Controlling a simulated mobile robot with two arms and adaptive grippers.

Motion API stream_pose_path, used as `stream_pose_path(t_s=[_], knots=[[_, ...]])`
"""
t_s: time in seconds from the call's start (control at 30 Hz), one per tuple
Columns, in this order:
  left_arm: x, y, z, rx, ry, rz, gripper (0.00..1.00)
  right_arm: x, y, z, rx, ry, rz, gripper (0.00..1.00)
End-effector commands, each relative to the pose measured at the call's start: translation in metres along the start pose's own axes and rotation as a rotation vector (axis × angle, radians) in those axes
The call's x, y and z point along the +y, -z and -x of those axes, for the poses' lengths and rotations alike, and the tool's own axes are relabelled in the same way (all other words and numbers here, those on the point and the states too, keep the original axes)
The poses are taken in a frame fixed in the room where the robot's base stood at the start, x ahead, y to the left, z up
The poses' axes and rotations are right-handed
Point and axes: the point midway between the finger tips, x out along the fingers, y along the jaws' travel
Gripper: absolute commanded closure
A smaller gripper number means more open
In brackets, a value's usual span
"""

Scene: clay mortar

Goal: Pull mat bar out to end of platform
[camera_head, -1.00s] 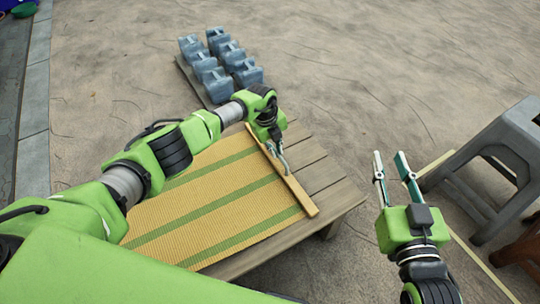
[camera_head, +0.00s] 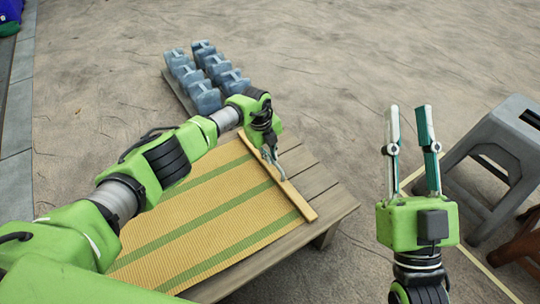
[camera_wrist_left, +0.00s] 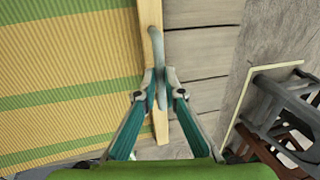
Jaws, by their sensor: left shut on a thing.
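A yellow woven mat (camera_head: 205,215) with green stripes lies flat on a wooden platform (camera_head: 325,195). A wooden mat bar (camera_head: 292,192) runs along the mat's right edge, with bare planks beyond it. My left gripper (camera_head: 270,160) is at the bar's middle. In the left wrist view, my left gripper (camera_wrist_left: 158,92) is shut on a grey curved handle that stands on the mat bar (camera_wrist_left: 158,115). The handle's grip is partly hidden by the fingers. My right gripper (camera_head: 411,110) is open and empty, off the platform to the right.
Several grey-blue jugs (camera_head: 206,75) stand on a low board behind the platform. A grey stool (camera_head: 495,150) and a brown stool (camera_head: 525,245) stand at the right. Bare planks lie free right of the bar.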

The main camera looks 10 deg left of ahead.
Motion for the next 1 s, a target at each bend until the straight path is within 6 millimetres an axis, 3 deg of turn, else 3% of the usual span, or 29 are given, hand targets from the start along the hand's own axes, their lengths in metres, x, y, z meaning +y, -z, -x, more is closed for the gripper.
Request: stream_pose_path(t_s=[0.03, 0.1, 0.13, 0.57, 0.77, 1.0], knots=[[-0.005, -0.001, 0.001, -0.006, 0.014, -0.001, 1.0, 0.0, 0.0, 0.0, 0.0, 0.0, 0.0, 0.74], [-0.005, -0.001, 0.002, -0.005, 0.013, -0.001, 0.75, 0.0, 0.0, 0.0, -0.001, 0.0, 0.0, 0.74], [-0.005, -0.001, 0.002, -0.005, 0.013, -0.001, 0.74, 0.0, -0.001, 0.0, -0.001, 0.0, 0.0, 0.74], [-0.003, -0.001, 0.007, -0.003, 0.009, 0.0, 0.74, 0.0, 0.0, 0.0, -0.001, 0.0, 0.0, 0.74], [-0.003, -0.001, 0.032, -0.004, 0.01, -0.003, 0.74, 0.0, 0.0, 0.0, -0.001, 0.0, 0.0, 0.74], [-0.004, -0.001, 0.084, -0.005, 0.012, -0.004, 0.74, 0.0, 0.0, 0.0, -0.002, 0.0, 0.0, 0.74]])
